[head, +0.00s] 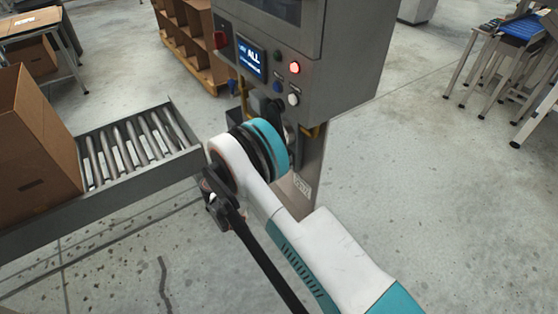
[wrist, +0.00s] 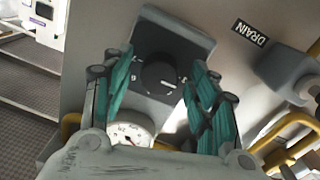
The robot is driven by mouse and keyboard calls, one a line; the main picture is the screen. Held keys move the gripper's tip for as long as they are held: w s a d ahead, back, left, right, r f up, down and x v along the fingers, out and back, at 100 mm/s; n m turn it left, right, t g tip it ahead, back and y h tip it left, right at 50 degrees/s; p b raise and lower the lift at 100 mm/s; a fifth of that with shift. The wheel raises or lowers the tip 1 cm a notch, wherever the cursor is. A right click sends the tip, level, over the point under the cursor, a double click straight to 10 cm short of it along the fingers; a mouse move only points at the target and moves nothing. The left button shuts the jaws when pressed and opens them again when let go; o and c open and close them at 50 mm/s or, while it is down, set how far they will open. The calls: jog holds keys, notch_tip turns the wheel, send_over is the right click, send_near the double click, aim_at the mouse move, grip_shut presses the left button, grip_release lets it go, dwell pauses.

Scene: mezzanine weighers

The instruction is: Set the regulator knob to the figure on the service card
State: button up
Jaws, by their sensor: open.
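The regulator knob (wrist: 160,75) is round and black, on a dark dial plate (wrist: 150,42) with pale marks, in the middle of the wrist view. A pale pointer mark shows on it, but its figure is too small to read. My gripper (wrist: 162,66) is open, with one teal finger pad left of the knob and one right of it. I cannot tell whether the pads touch it. In the head view my own arm hides the knob. A small white label (head: 302,184) is on the machine's post; I cannot tell if it is the service card.
A round gauge (wrist: 130,131) sits just below the knob. A DRAIN label (wrist: 249,33), a grey fitting (wrist: 285,70) and yellow pipes are at right. The grey machine cabinet (head: 345,60) stands above; a roller conveyor (head: 125,148) with a cardboard box (head: 38,140) is at left.

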jog(key=shift+c, duration=0.6)
jog(key=c, duration=0.9)
jog(key=shift+c, duration=0.2)
